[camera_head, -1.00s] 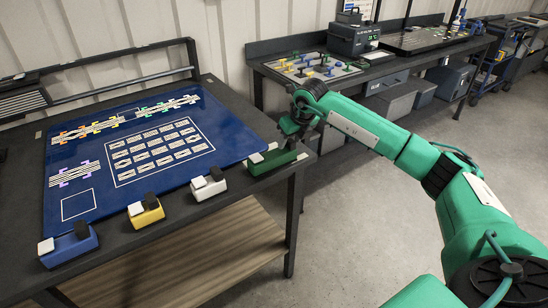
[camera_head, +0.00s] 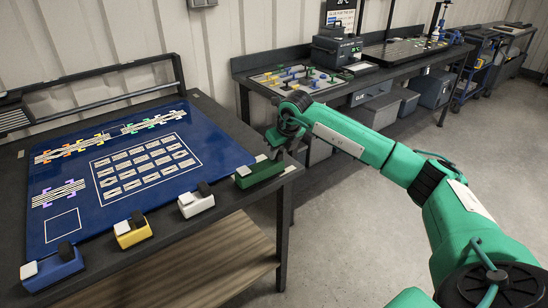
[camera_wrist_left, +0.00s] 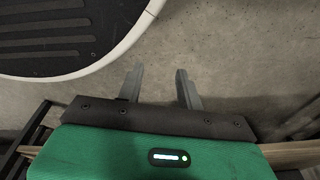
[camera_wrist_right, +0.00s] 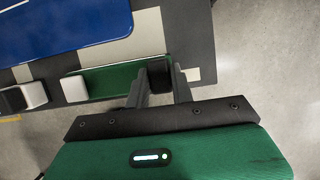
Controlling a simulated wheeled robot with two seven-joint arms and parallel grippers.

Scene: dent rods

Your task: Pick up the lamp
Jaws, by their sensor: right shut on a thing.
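A green block (camera_head: 258,174) with a white pad at one end and a black knob at the other sits at the right front corner of the near table. I cannot tell whether this block is the lamp. My right gripper (camera_head: 274,150) is at its black knob. In the right wrist view, the fingers (camera_wrist_right: 158,72) are shut on the black knob (camera_wrist_right: 158,76), with the green body (camera_wrist_right: 108,80) extending to the left. The block seems to rest on the table. My left gripper (camera_wrist_left: 159,72) is open and empty above bare floor, out of the head view.
White (camera_head: 196,203), yellow (camera_head: 132,233) and blue (camera_head: 52,268) blocks of the same kind line the table's front edge. A blue board (camera_head: 90,225) with printed marks lies behind them. A second table (camera_head: 385,70) stands at the back right. Open floor is to the right.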

